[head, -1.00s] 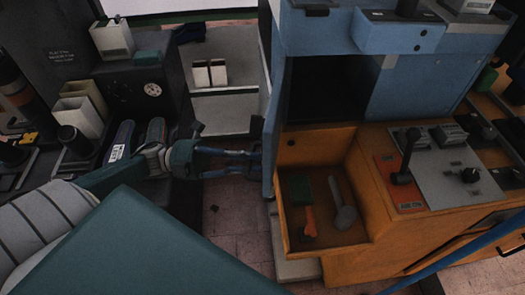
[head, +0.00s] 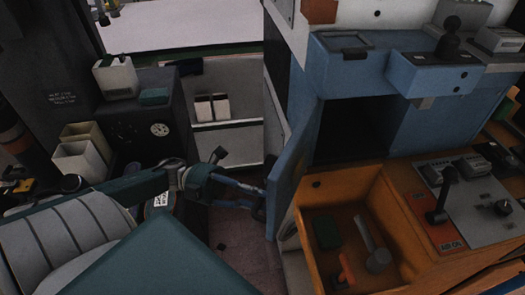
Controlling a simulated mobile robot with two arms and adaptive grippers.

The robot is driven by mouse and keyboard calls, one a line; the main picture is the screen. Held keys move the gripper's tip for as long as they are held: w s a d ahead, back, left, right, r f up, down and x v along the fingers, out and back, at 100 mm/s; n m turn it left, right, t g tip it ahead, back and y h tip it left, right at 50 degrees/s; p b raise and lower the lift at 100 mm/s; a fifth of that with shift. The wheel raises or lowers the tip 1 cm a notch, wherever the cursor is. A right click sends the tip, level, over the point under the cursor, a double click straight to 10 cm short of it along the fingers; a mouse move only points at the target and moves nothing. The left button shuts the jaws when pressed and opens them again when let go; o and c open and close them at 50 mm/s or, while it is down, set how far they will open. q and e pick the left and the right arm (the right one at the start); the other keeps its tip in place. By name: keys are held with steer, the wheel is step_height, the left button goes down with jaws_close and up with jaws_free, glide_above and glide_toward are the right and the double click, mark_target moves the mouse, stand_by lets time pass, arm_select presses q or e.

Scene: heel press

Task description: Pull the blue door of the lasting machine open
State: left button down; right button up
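The blue door (head: 296,172) of the lasting machine (head: 425,125) stands open at an angle, swung out to the left of the dark opening (head: 350,132). Its near edge points towards me. My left gripper (head: 262,204) reaches in from the left, low beside the door. Its fingertips are at the door's left side and seem to touch it or lie very near it. The handle cannot be made out. The fingers are too dark and overlapped to tell whether they are shut on anything. My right gripper is not in view.
A lever panel (head: 465,195) is further right. A dark machine with pale bins (head: 80,158) stands left. Floor shows between.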

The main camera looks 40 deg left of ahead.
arm_select(q)
steer(key=shift+w, duration=0.1)
steer(key=c, duration=1.7)
jaws_free()
steer(key=v, duration=1.2)
